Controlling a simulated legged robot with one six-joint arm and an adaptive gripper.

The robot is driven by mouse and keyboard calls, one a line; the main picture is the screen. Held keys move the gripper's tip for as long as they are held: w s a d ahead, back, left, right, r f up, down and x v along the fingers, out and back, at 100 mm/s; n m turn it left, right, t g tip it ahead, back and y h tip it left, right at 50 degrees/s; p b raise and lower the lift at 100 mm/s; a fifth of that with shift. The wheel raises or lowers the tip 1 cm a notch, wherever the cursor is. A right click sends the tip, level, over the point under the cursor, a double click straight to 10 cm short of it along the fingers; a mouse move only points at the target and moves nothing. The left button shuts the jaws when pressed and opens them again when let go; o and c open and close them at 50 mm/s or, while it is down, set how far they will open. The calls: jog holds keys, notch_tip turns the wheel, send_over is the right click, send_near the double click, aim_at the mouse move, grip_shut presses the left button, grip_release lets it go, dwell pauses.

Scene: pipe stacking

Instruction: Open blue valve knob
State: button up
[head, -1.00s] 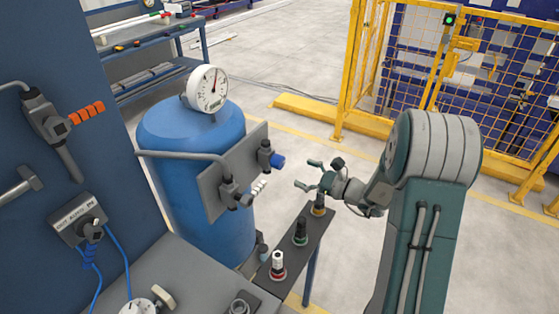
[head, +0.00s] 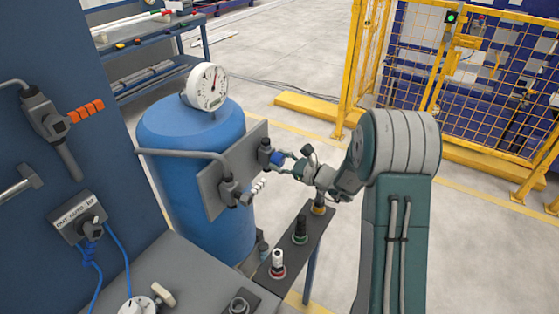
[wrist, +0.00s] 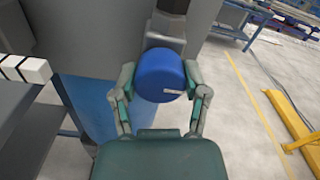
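The blue valve knob (head: 276,158) sits on a dark valve body (head: 265,150) on the grey panel in front of the blue tank. In the wrist view the knob (wrist: 161,75) is a round blue cap with a white line pointing right. My gripper (head: 284,163) is at the knob in the head view. In the wrist view its two fingers (wrist: 160,80) stand on either side of the knob, spread apart. The fingertips are close to the knob's sides; whether they touch it is hard to tell.
A white-handled valve (head: 258,187) is on the same panel, lower left of the blue knob. A narrow stand (head: 290,245) with several small fittings is below my gripper. The blue tank (head: 190,140) carries a round gauge (head: 208,88). A yellow fence (head: 480,70) stands behind at right.

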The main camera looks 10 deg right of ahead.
jog(key=shift+c, duration=0.4)
jog(key=shift+n, duration=0.4)
jog(key=n, duration=0.2)
jog(key=shift+n, duration=0.4)
jog(key=n, duration=0.5)
jog(key=shift+f, duration=0.1)
jog(key=n, duration=0.5)
jog(key=shift+f, duration=0.1)
jog(key=shift+s+f+n, duration=0.1)
jog(key=shift+f+n, duration=0.05)
jog(key=shift+n, duration=1.95)
jog(key=shift+a+f, duration=0.1)
